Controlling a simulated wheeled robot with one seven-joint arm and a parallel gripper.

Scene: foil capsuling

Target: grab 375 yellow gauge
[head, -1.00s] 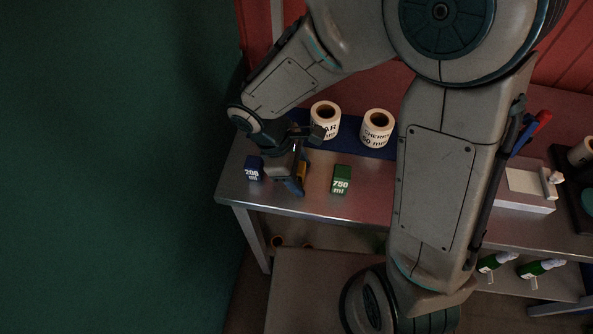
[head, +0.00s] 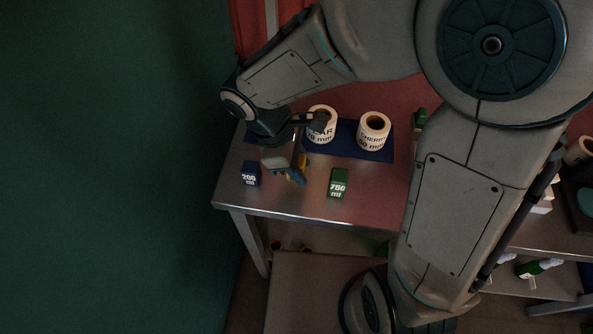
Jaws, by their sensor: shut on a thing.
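The yellow gauge (head: 302,168) shows only as a small yellow-orange patch at my gripper (head: 296,174), between the blue and green gauges. My gripper is shut on it, over the left part of the steel table. Most of the gauge, its label included, is hidden by the gripper. I cannot tell whether it is clear of the table top. The blue 200 ml gauge (head: 250,174) stands to the left. The green 750 ml gauge (head: 338,183) stands to the right, apart from the gripper.
Two label rolls, one partly behind my gripper (head: 322,122) and a cherry one (head: 373,132), stand on a blue mat (head: 384,154) behind. The steel table (head: 300,205) is clear along its front edge. Green bottles (head: 535,268) lie on a lower shelf at right.

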